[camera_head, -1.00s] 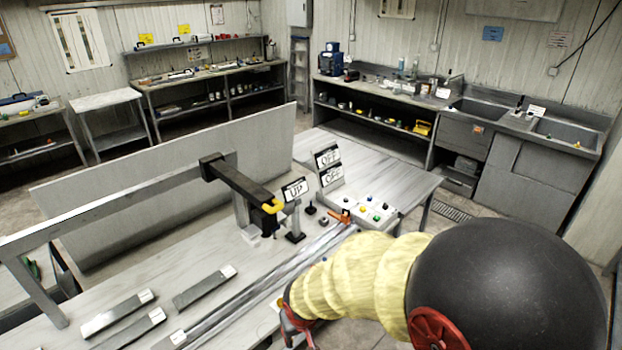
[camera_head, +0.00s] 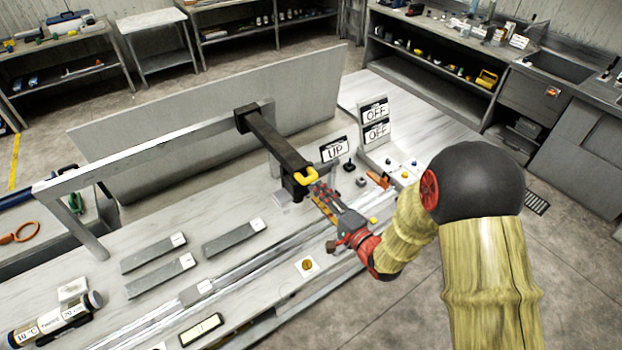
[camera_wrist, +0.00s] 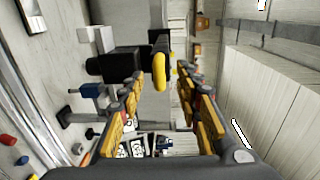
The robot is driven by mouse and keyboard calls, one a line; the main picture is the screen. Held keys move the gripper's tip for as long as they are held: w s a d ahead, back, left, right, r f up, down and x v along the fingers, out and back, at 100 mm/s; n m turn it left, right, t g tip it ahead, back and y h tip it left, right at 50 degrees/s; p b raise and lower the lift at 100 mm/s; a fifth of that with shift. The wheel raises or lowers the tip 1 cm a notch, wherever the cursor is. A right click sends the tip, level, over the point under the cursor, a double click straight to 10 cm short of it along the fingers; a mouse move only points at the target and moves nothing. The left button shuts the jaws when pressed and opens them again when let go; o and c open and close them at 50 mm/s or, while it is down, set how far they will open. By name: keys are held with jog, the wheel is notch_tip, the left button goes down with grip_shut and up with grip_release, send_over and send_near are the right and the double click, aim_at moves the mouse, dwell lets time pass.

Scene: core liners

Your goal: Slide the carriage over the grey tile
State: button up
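The carriage (camera_head: 272,142) is a black arm on a pale overhead rail (camera_head: 150,158), with a yellow handle (camera_head: 306,177) at its near end. My gripper (camera_head: 319,190) is at the handle, pointing at it. In the wrist view the yellow handle (camera_wrist: 160,72) shows between and just beyond the fingertips of my gripper (camera_wrist: 160,88). The fingers are apart, with a gap on both sides of the handle. A small pale block (camera_head: 283,198) sits on the bench beneath the carriage. I cannot tell for sure which piece is the grey tile.
A sign reading UP (camera_head: 334,150) and two OFF signs (camera_head: 375,122) stand right of the carriage. A button panel (camera_head: 402,170) is beside them. Long grey bars (camera_head: 234,238) lie on the bench at left. A tall pale panel (camera_head: 210,115) stands behind the rail.

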aim_at(305, 184)
jog(key=shift+p+x, duration=0.7)
jog(key=shift+x, duration=3.3)
jog(key=shift+d+f, duration=0.1)
jog(key=c, duration=0.3)
grip_shut()
